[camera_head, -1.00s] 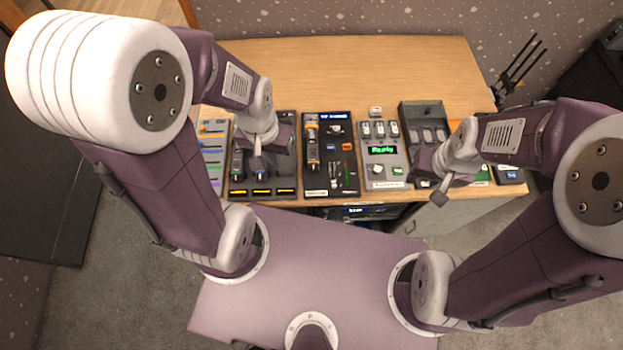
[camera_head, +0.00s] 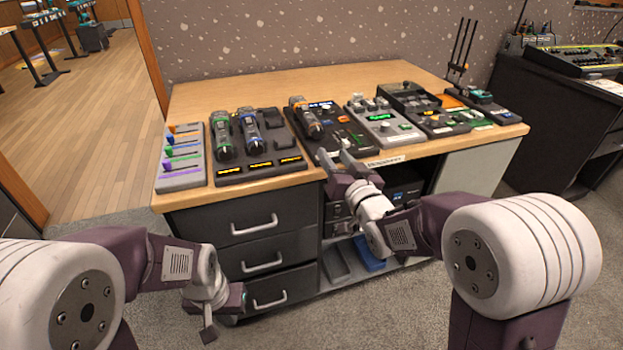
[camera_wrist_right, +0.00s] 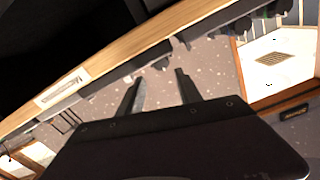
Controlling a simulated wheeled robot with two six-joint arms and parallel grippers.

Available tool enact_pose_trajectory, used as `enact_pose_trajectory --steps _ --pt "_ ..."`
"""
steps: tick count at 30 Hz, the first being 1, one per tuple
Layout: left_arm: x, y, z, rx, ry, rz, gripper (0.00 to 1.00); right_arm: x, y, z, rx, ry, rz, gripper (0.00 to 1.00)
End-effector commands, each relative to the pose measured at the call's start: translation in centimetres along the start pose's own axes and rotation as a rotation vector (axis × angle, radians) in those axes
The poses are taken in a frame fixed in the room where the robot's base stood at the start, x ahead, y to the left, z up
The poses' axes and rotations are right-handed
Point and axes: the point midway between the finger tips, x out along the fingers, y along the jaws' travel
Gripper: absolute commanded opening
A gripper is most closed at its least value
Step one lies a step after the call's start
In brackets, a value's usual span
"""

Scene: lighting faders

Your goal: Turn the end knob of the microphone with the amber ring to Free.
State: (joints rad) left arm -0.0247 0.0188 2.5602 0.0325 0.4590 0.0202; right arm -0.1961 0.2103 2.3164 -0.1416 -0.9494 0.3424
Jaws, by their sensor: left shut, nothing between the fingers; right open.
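Three dark handheld microphones lie in view. One with green parts (camera_head: 222,136) and one with blue parts (camera_head: 250,134) lie in the black charging tray (camera_head: 285,171) at the left. A third, with an orange-brown band (camera_head: 306,118), lies on the black panel beside the tray; it looks like the amber one, but the ring and knob marks are too small to read. My right gripper (camera_head: 339,158) is open and empty at the table's front edge, near that panel; its fingers show apart in the right wrist view (camera_wrist_right: 160,90). My left gripper (camera_head: 210,333) is shut and empty, low in front of the drawers.
A grey fader board (camera_head: 180,180) stands left of the tray. A grey console with a green display (camera_head: 384,122) and further devices stand to the right. The wooden tabletop (camera_head: 220,95) is clear behind. Drawers (camera_head: 250,225) are below, and a black desk (camera_head: 560,110) stands right.

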Motion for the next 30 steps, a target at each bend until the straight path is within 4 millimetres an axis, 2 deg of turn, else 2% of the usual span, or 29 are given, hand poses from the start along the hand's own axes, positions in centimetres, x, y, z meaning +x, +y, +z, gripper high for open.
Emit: enact_pose_trajectory --steps 5,8,10,15,21,30 --pt "0.1 0.0 0.0 0.0 0.001 0.0 0.0 0.1 -0.2 -0.2 0.002 0.012 -0.008 0.42" --pt "-0.5 0.0 -0.1 0.0 0.001 0.0 0.0 1.0 -0.2 -0.4 0.002 0.011 -0.007 0.42" --pt "-1.2 0.0 -0.2 0.0 0.001 0.0 0.0 2.2 -0.3 -0.5 0.001 0.008 -0.007 0.42" --pt "0.2 0.0 0.0 0.0 0.0 0.0 0.0 6.0 -0.1 0.1 0.001 0.013 -0.008 0.42" --pt "0.7 0.0 0.1 0.0 0.0 0.0 0.0 8.7 -0.2 -0.1 0.001 0.011 -0.007 0.42" --pt "0.7 0.0 0.1 0.0 0.0 0.0 0.0 9.1 -0.2 -0.2 0.001 0.009 -0.006 0.42"
